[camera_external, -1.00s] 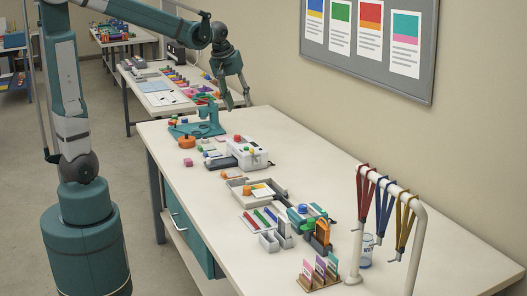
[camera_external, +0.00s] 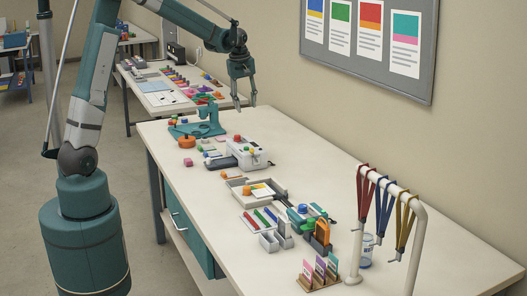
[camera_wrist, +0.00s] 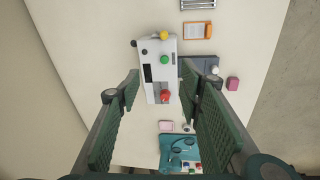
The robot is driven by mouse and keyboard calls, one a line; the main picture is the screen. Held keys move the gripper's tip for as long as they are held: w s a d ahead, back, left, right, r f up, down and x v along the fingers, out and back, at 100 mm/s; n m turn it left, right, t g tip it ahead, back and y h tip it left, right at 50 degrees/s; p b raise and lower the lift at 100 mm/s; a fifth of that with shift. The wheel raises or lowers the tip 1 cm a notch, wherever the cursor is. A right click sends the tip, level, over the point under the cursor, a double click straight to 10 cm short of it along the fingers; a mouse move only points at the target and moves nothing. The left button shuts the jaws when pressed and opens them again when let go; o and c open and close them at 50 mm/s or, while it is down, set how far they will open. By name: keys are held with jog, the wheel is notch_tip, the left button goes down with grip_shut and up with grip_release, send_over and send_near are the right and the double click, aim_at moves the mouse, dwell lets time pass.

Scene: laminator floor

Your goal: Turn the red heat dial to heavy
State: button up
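The laminator (camera_external: 252,157) is a white box with a grey tray on the long table. Its red heat dial (camera_external: 238,138) is on top at the end away from the camera. In the wrist view the laminator (camera_wrist: 153,48) lies lengthwise between my fingers, with the red dial (camera_wrist: 165,97) at its lower end. Green and yellow knobs sit further up it. In the wrist view my gripper (camera_wrist: 159,82) is open and empty, with fingers either side. The dial's markings are too small to read.
A teal press (camera_external: 212,124) stands behind the laminator; a teal item (camera_wrist: 180,152) shows below the dial in the wrist view. A pink cube (camera_external: 188,162) and an orange item lie to the left. Trays and a lanyard rack (camera_external: 421,225) are nearer the camera.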

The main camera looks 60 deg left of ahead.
jog(key=w+a+f+n+g+p, duration=0.1)
jog(key=w+a+f+n, duration=0.2)
jog(key=a+f, duration=0.55)
jog(key=n+p, duration=0.1)
jog(key=n, duration=0.2)
send_over(237, 136)
jog(key=shift+g+h, duration=0.3)
jog(key=shift+h, duration=0.1)
jog(key=f, duration=0.4)
jog(key=shift+w+a+f, duration=0.15)
jog(key=shift+a+f, duration=0.1)
jog(key=shift+f, duration=0.1)
jog(key=shift+f+p, duration=0.3)
jog(key=shift+f, duration=3.5)
jog(key=shift+c, duration=0.4)
jog(key=c, duration=0.8)
